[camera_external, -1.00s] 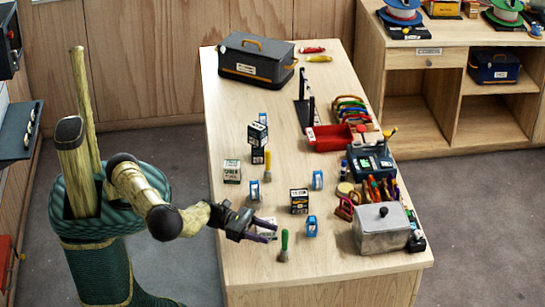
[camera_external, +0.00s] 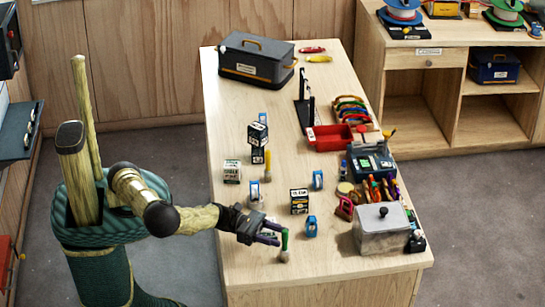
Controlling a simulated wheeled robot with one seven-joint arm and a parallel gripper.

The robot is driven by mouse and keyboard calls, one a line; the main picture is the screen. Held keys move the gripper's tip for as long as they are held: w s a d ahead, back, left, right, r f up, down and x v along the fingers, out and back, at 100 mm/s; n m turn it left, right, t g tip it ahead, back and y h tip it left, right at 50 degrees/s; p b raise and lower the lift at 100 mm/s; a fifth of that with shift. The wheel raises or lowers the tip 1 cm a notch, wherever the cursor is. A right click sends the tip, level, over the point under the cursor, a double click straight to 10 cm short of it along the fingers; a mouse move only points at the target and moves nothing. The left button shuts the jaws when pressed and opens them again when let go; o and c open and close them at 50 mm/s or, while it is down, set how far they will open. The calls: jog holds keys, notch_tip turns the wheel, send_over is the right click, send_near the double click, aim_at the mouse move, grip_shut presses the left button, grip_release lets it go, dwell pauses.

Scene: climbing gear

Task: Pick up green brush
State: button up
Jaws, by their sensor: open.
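The green brush (camera_external: 284,243) stands upright near the front edge of the wooden table, with a green handle on top and a pale base below. My gripper (camera_external: 275,236) reaches in from the left. Its purple fingers are open and lie beside or around the green handle. From this angle I cannot tell whether the handle is between both fingers or whether they touch it.
A blue carabiner-like item (camera_external: 311,227) and a black-and-white box (camera_external: 299,202) stand just behind and right of the brush. A grey metal box (camera_external: 382,232) sits at the right. A yellow-handled brush (camera_external: 268,165) stands farther back. The table front (camera_external: 300,272) is clear.

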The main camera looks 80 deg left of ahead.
jog(key=p+x, duration=0.1)
jog(key=x, duration=0.4)
jog(key=shift+f, duration=0.1)
dwell(0.3)
grip_shut()
notch_tip(320, 180, up, 10)
dwell(0.7)
dwell(0.3)
